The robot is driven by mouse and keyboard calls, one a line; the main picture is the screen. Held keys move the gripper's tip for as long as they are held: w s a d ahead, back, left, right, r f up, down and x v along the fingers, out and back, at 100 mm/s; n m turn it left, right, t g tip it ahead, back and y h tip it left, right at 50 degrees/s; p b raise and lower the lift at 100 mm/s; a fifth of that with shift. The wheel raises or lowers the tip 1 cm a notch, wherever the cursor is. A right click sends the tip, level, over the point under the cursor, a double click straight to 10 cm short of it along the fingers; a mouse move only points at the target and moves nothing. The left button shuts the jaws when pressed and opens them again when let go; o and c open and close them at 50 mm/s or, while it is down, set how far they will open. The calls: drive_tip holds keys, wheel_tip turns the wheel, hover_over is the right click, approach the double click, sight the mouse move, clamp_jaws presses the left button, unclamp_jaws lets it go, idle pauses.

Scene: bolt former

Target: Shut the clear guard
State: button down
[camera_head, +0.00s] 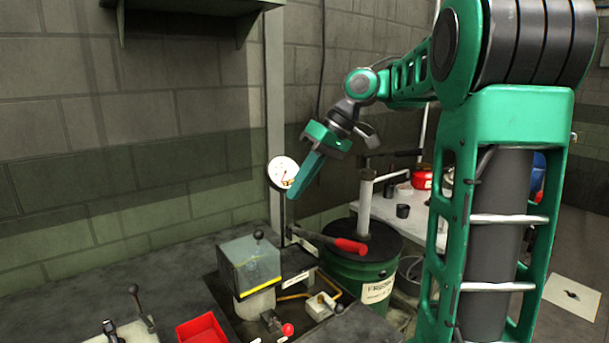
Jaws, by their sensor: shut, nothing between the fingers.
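The clear guard (240,262) is a see-through box with a yellow lower edge and a dark frame. It stands on the machine at the lower middle of the head view, with a black ball knob (258,236) on top. A pale block (258,304) shows below its yellow edge. I cannot tell from this view whether the guard is fully down. My gripper (292,196) is shut and empty, its green fingers pointing down and left. It is above and to the right of the guard, apart from it, and overlaps the gauge's right edge in the picture.
A round white gauge (280,170) stands on a thin post behind the guard. A red-handled lever (348,245) reaches right over a green drum (357,272). A red tray (202,330), black-knobbed levers (140,301) and a red knob (287,329) are in front. The left bench top is mostly bare.

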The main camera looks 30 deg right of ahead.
drive_tip(key=shift+v, duration=1.85)
